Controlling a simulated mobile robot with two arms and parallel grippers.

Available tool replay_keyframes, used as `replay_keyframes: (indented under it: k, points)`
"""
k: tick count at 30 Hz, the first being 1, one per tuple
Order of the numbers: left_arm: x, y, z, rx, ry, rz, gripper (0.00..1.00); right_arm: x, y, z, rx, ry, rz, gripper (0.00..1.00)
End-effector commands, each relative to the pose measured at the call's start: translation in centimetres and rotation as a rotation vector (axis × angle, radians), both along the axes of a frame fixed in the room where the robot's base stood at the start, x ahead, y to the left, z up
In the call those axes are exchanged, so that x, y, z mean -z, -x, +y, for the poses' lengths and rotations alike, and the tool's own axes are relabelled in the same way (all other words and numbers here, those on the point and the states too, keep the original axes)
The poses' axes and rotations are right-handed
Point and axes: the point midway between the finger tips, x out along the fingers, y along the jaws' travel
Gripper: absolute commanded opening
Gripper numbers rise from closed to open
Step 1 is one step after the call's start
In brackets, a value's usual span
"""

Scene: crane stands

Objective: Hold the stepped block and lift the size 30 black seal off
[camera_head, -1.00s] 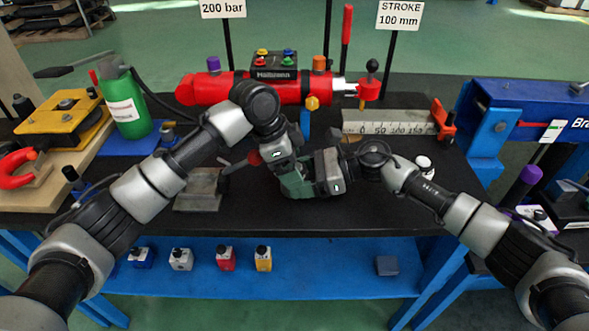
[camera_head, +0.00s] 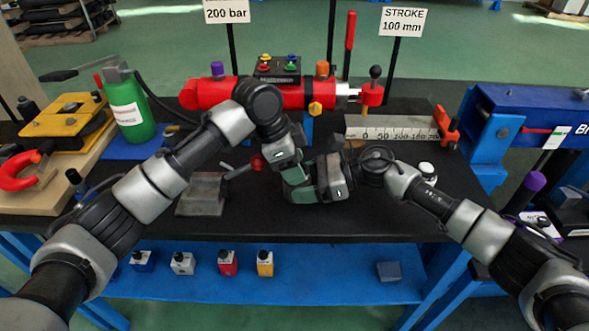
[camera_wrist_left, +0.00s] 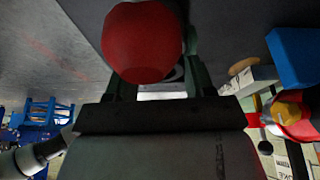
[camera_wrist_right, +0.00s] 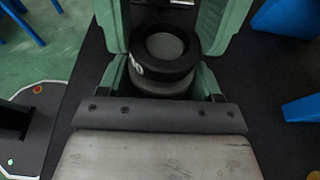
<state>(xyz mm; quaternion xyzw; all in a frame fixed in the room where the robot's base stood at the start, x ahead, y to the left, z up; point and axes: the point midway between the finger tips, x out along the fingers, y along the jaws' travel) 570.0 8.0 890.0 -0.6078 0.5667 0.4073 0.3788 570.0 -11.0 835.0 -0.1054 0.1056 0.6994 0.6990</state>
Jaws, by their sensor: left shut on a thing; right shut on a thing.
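A black seal (camera_wrist_right: 137,67) with partly readable white marking shows in the right wrist view. It is a ring around the grey stepped block (camera_wrist_right: 165,46), whose round end shows through it. My right gripper (camera_wrist_right: 164,38) has its green fingers on either side of the ring and appears shut on it. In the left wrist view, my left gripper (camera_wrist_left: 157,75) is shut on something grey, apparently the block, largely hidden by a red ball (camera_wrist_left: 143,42). In the head view, both grippers meet above the bench's middle, and block and seal are hidden between them.
The red ball (camera_head: 257,162) tops a lever beside a grey metal block (camera_head: 203,193), close to my left gripper. Behind stand a red cylinder (camera_head: 215,94) and a white ruler (camera_head: 390,129). The black bench top (camera_head: 300,222) is clear in front.

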Motion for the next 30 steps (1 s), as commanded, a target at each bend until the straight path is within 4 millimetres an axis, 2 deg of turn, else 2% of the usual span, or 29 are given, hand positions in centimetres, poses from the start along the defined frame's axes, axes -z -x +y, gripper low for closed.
replay_keyframes:
  k: [6,12,16,23,24,30]
  points:
    - [-4.7,-0.1,0.0,0.001,0.003,-0.005,0.32,0.1,0.0,0.0,0.000,0.001,0.000,0.44]
    - [-7.8,0.0,-0.1,0.001,0.002,-0.003,0.32,0.1,0.0,0.0,0.000,0.001,0.001,0.44]
    - [-8.6,0.0,0.0,0.001,0.002,-0.001,0.32,0.1,0.0,0.0,0.000,0.001,0.001,0.44]
    - [-8.8,0.0,0.0,0.001,0.001,0.000,0.32,0.1,0.0,0.0,0.000,0.001,0.001,0.44]
    - [-8.8,0.0,0.0,0.001,0.001,0.000,0.32,0.1,0.0,0.0,0.000,0.001,0.001,0.66]
    - [-8.8,0.0,0.0,0.001,0.002,-0.001,0.32,0.1,0.0,0.0,0.000,0.001,0.001,0.94]
